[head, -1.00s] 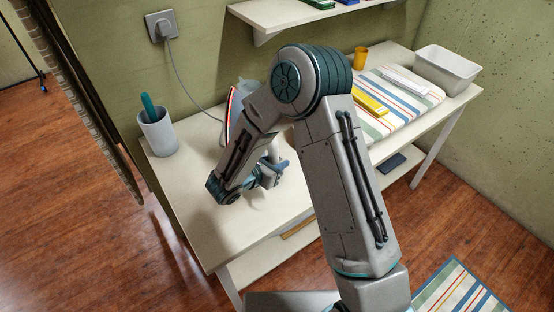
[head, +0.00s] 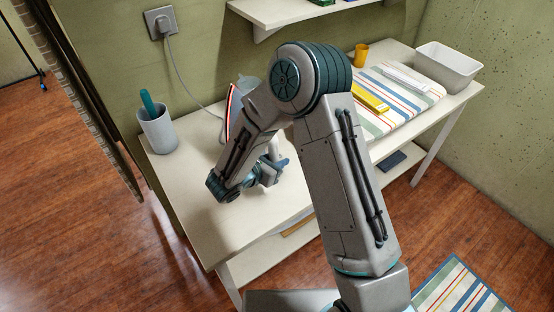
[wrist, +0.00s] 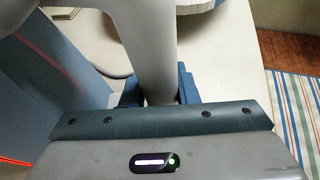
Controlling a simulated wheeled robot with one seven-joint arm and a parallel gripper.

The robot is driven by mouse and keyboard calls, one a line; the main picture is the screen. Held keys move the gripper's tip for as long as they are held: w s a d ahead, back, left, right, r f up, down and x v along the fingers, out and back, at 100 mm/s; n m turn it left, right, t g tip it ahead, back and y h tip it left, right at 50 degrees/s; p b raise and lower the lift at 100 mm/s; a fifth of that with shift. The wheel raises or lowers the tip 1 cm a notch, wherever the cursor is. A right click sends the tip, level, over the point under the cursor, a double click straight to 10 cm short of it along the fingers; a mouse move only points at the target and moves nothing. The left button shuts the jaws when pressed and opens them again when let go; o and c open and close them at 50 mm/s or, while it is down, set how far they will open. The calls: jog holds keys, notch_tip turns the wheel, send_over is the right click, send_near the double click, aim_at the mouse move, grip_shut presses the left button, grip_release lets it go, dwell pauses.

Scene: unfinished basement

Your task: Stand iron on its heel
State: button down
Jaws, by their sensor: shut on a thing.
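The iron (head: 236,108) is blue-grey with a glowing red edge and stands on the left part of the white table, mostly hidden behind my arm in the head view. Its pointed end is up and its red-edged face is steep, turned to the left. Whether its heel rests fully on the table is hidden. My gripper (head: 272,173) is low over the table beside it. In the wrist view, the blue fingers of my gripper (wrist: 158,92) are shut on the pale handle (wrist: 152,45), with the iron's body (wrist: 50,90) to the left.
A grey cord runs from the iron to the wall socket (head: 160,23). A cup (head: 158,137) with a teal item stands at the left. A striped pad (head: 415,100), a yellow cup (head: 361,55) and a grey bin (head: 448,70) are at the right. The table (head: 200,225) is clear in front.

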jog(key=shift+r, duration=0.1)
jog(key=c, duration=1.1)
grip_release()
jog(key=shift+o, duration=0.3)
jog(key=shift+s+f, duration=0.1)
jog(key=shift+f, duration=0.1)
jog(key=b+v, duration=0.2)
jog(key=v, duration=1.1)
jog(key=shift+s+a+r, duration=0.15)
jog(key=shift+a+r, duration=0.15)
jog(key=s+d+r+m+g+h, duration=0.1)
jog(key=s+d+r+m+g, duration=0.2)
jog(key=d+m, duration=0.4)
jog(key=s+d+r+m+g, duration=0.1)
jog(key=d+r+m+g, duration=0.25)
jog(key=d, duration=0.55)
jog(key=s+d+r+m+y, duration=0.4)
jog(key=s+m+y, duration=0.5)
jog(key=m, duration=0.8)
jog(key=shift+d+r+g+y, duration=0.2)
jog(key=shift+d+g+y, duration=0.2)
jog(key=shift+d, duration=0.8)
